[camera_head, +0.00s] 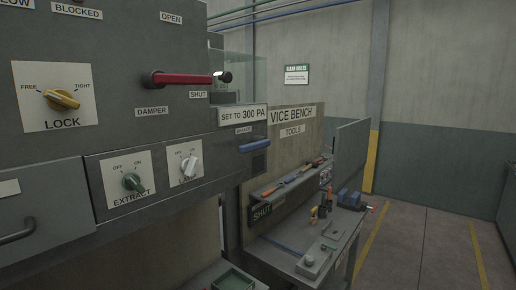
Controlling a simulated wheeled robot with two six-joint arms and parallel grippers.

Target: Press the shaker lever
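A blue lever handle (255,146) sticks out from the right end of the grey cabinet (210,150), low on its side. A small label (244,129) just above it seems to read "SHAKER", though the print is tiny. The handle lies roughly level. Neither of my grippers shows in the head view, and nothing touches the lever.
A red damper lever (183,79) points right toward "SHUT". A vice bench (290,262) with tools stands behind; floor at right is clear.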

